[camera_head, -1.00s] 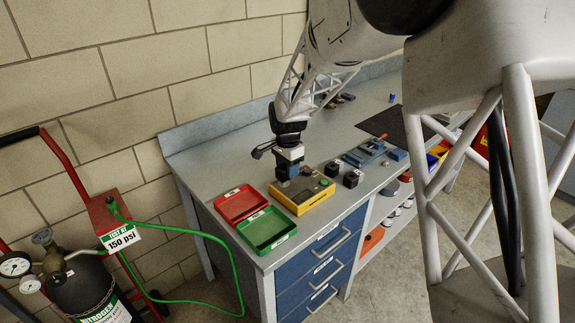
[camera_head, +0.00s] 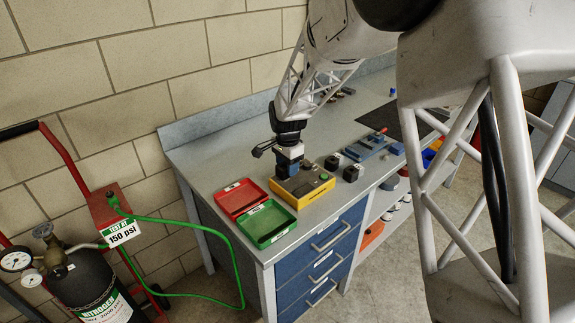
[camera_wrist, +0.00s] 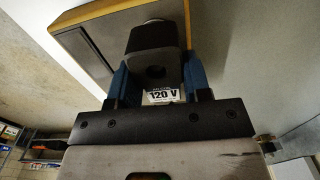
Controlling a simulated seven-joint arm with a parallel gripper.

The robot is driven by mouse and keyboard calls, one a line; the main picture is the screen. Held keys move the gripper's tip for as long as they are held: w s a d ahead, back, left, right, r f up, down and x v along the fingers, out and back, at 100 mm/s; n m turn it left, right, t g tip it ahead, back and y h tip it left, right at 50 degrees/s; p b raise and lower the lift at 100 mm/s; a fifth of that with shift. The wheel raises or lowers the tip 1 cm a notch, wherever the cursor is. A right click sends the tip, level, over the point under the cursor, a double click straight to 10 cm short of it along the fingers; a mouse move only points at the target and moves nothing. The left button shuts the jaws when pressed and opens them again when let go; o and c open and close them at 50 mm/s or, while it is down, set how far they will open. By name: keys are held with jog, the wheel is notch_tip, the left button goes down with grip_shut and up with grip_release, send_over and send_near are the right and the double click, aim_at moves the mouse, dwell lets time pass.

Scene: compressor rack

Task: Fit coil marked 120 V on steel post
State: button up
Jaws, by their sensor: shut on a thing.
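My gripper (camera_head: 288,170) is over the yellow test box (camera_head: 318,193), at the box's left part. In the wrist view its two blue fingers (camera_wrist: 155,78) are shut on a black coil (camera_wrist: 158,66) with a dark round hole in the face toward the camera. A white label on it reads 120 V (camera_wrist: 162,96). A pale round end (camera_wrist: 152,21) shows at the coil's far edge; I cannot tell whether it is the steel post. The coil's underside is hidden, so I cannot tell whether it sits around the post.
A red tray (camera_head: 240,190) and a green tray (camera_head: 288,235) lie left of and in front of the box. Two black blocks (camera_head: 333,161) (camera_head: 351,173) stand close to its right. A blue fixture (camera_head: 368,146) is farther right. A green hose (camera_head: 225,245) hangs beside the bench.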

jog(key=shift+f, duration=0.2)
dwell(0.3)
jog(key=o, duration=1.5)
jog(key=shift+r, duration=3.5)
